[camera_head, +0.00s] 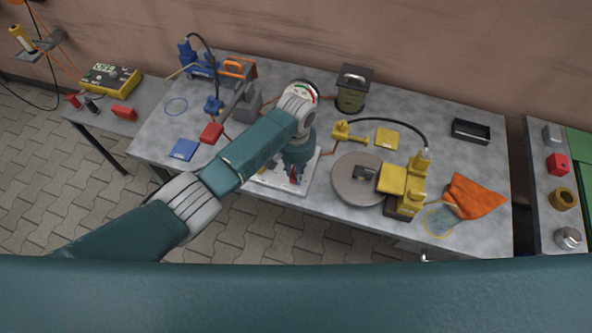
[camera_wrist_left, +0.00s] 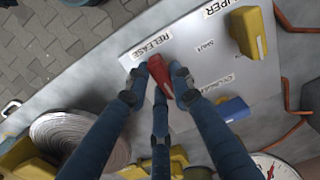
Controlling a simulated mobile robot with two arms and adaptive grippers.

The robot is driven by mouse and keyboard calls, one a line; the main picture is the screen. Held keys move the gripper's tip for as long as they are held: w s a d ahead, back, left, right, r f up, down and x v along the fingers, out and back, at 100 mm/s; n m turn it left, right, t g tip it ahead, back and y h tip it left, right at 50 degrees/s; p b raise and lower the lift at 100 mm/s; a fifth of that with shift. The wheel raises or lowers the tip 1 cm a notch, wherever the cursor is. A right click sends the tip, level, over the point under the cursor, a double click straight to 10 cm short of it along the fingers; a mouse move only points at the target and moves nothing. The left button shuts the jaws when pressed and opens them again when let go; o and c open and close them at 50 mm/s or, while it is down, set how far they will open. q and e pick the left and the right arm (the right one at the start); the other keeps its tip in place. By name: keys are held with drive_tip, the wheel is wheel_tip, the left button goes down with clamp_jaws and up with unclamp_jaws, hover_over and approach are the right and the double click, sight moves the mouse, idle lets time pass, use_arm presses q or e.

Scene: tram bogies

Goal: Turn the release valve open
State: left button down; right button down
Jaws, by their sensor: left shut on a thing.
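The release valve has a red handle (camera_wrist_left: 160,76) beside the label RELEASE on a white panel (camera_wrist_left: 228,66) in the left wrist view. My left gripper (camera_wrist_left: 163,82) has its blue fingers closed around this handle. In the head view the left gripper (camera_head: 294,174) points down at the white panel (camera_head: 275,184) near the table's front edge, and my arm hides much of the panel. A yellow handle (camera_wrist_left: 249,32) and a blue handle (camera_wrist_left: 232,108) sit on the same panel. My right gripper is not in view.
A round grey disc (camera_head: 345,190) and a yellow tool (camera_head: 408,190) stand to the right. An orange cloth (camera_head: 474,196) lies at the right end. A dial gauge (camera_head: 311,88) and a dark green box (camera_head: 352,97) stand behind. The back right of the table is fairly clear.

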use_arm(q)
drive_tip(key=shift+w+r, duration=0.1)
drive_tip(key=shift+w, duration=0.05)
drive_tip(key=c, duration=1.5)
unclamp_jaws()
drive_tip(key=shift+r, duration=0.3)
wheel_tip(320, 180, up, 11)
drive_tip(key=shift+r, duration=0.2)
